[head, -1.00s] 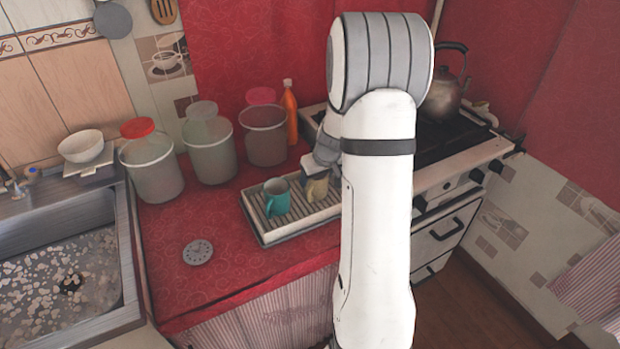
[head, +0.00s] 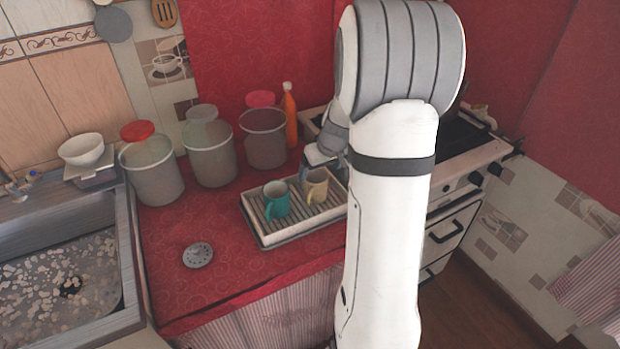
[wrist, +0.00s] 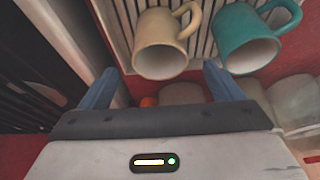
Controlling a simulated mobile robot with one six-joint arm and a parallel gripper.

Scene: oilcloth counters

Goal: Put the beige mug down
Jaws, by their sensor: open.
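In the head view my gripper (head: 318,162) is behind and above the beige mug, partly hidden by my arm.
Three lidded containers (head: 152,172) stand along the back wall, with an orange bottle (head: 290,115) beside them. A round grey dial (head: 197,255) lies on the red counter (head: 170,290). The sink (head: 60,290) is at left, the stove (head: 460,170) at right.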

